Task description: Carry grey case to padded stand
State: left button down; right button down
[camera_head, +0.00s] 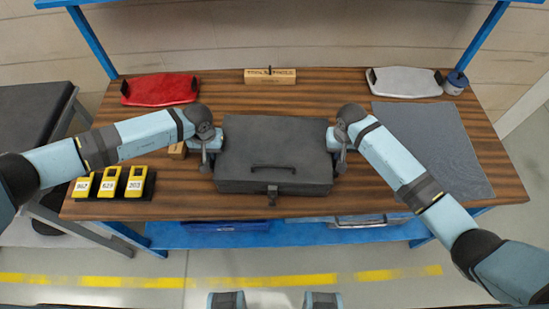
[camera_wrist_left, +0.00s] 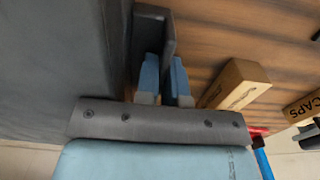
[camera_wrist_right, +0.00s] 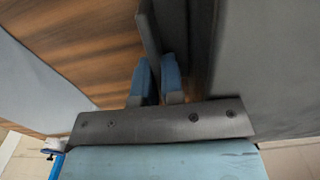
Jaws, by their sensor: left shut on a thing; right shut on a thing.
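The grey case (camera_head: 274,150) is shut and level over the middle of the wooden bench, its handle and latch facing me. I cannot tell whether it touches the bench top. My left gripper (camera_head: 218,145) is shut on the case's left side grip; the blue fingers (camera_wrist_left: 164,78) straddle a dark plate beside the case wall (camera_wrist_left: 50,60). My right gripper (camera_head: 334,140) is shut on the right side grip, its fingers (camera_wrist_right: 158,80) around a similar plate beside the case (camera_wrist_right: 265,70). The padded stand (camera_head: 35,110), dark-topped with grey legs, is at the far left, partly hidden by my left arm.
On the bench (camera_head: 330,86) are a red tray (camera_head: 160,89), a wooden block (camera_head: 270,76), a pale tray (camera_head: 405,82), a cup-like item (camera_head: 455,83), a grey mat (camera_head: 435,140) and yellow devices (camera_head: 109,183). A small wooden block (camera_head: 177,151) lies near my left gripper.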

pick_arm(q)
jog(key=shift+w+r, duration=0.1)
jog(key=shift+r, duration=0.05)
pick_arm(e)
jog(key=shift+w+r, duration=0.1)
jog(key=shift+r, duration=0.05)
